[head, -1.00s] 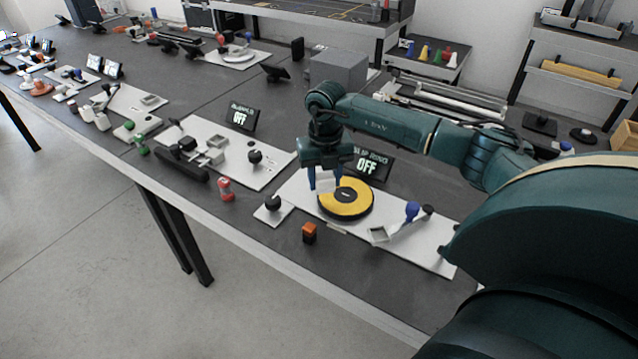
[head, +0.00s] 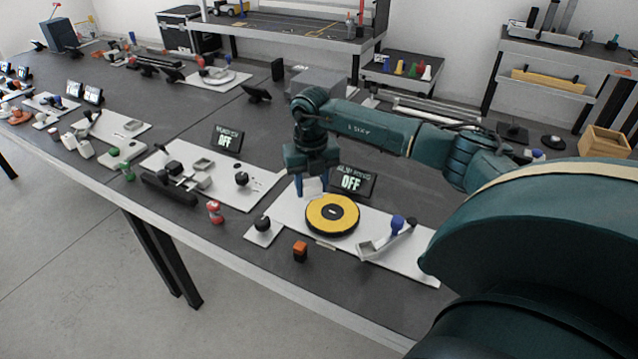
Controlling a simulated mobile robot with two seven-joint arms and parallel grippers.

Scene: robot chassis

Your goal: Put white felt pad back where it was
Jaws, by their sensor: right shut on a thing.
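My right gripper (head: 312,188) points down above the back left part of a white board (head: 290,212). Its blue fingers are shut on a pale piece, which looks like the white felt pad (head: 313,186). The pad is partly hidden by the fingers and blends with the white board behind it. A round yellow disc (head: 332,212) with a black centre and dark rim lies on the board, just in front and right of the gripper. My left gripper is not in view.
A display reading OFF (head: 351,182) stands behind the disc. A blue-knobbed lever (head: 396,225) is to the right. Other boards continue left.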

